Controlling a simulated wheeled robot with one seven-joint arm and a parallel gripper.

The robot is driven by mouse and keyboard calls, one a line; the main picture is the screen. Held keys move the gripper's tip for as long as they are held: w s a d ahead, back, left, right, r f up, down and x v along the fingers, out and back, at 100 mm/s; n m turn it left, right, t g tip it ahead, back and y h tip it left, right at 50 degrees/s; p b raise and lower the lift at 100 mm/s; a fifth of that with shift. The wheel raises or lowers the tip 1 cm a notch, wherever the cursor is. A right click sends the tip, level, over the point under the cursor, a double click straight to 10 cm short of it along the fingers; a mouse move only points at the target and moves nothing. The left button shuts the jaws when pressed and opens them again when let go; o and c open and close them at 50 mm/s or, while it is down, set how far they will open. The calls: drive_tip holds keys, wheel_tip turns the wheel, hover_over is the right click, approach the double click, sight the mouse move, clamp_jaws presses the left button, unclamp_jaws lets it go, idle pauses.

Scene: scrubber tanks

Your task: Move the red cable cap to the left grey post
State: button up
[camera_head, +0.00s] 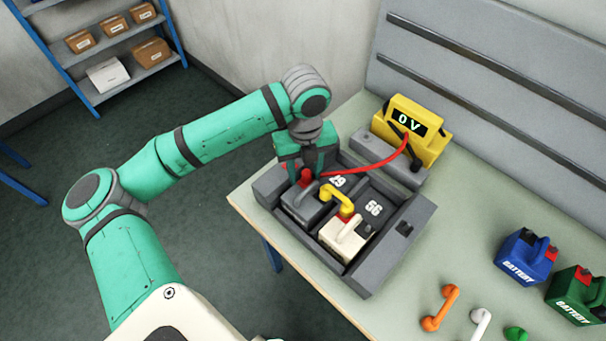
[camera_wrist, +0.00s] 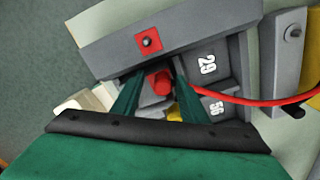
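The red cable cap (camera_head: 305,178) is at the grey battery (camera_head: 302,205) in the dark grey tray (camera_head: 412,238). It also shows in the wrist view (camera_wrist: 160,83), between my two fingers. My gripper (camera_head: 306,172) points down with a finger on either side of the cap; whether they press on it is not clear. The red cable (camera_head: 368,166) runs from the cap to the yellow meter (camera_head: 412,128), which reads 0 V. A red square terminal (camera_wrist: 148,41) is on the tray's wall. I cannot make out the left grey post for sure.
A white battery (camera_head: 342,240) sits in the tray beside the grey one, with a yellow connector (camera_head: 340,198) between them. Blue (camera_head: 525,257) and green (camera_head: 576,293) batteries stand at the right. Orange (camera_head: 439,308), white and green handle-shaped pieces lie near the front edge.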

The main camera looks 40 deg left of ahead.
drive_tip(key=shift+w+d, duration=0.25)
drive_tip(key=shift+d, duration=0.15)
drive_tip(key=shift+s+a, duration=0.1)
drive_tip(key=shift+a, duration=0.1)
idle(0.3)
clamp_jaws()
drive_tip(key=shift+r, duration=0.15)
